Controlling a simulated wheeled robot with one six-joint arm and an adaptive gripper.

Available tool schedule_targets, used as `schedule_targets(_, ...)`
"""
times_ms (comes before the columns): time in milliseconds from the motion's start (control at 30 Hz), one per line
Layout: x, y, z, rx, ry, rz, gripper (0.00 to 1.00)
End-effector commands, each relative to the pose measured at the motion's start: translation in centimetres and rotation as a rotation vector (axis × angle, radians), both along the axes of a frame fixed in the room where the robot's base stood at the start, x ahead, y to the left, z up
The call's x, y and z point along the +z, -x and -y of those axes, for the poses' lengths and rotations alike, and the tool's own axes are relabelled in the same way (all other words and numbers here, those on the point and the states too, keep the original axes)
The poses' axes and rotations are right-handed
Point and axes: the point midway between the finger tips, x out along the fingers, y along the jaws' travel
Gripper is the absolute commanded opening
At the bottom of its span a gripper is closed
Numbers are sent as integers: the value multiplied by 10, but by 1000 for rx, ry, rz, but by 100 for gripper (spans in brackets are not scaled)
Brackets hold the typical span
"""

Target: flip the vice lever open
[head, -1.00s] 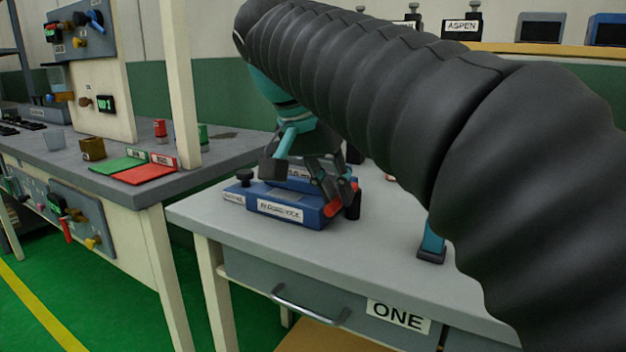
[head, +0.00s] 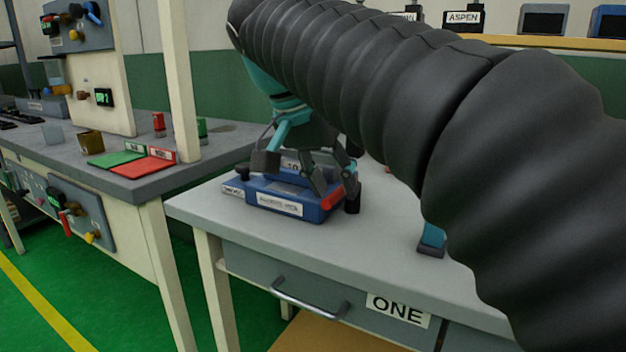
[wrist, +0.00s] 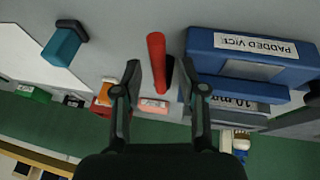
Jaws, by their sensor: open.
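The blue padded vice (head: 282,206) sits on the grey bench, with a white label on its front. It also shows at the right of the wrist view (wrist: 250,68). Its red lever (head: 332,201) is at the vice's right end in the head view. In the wrist view the red lever (wrist: 156,60) stands beside the vice body, with a dark part near its end. My gripper (wrist: 160,70) is open, one finger on each side of the lever, with gaps visible. In the head view my gripper (head: 333,178) is low over the vice's right end, partly hidden by my arm.
A teal and black object (head: 432,240) stands farther right on the bench. The bench front (head: 250,272) has a handled drawer. Another bench at left holds green and red mats (head: 145,168).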

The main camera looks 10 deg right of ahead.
Motion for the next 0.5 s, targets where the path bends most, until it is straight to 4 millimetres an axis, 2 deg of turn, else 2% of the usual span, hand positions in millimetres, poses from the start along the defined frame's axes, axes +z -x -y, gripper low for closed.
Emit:
schedule_targets(167,9,1,-4,1,0,1,41)
schedule_targets(500,52,8,-24,2,1,2,41)
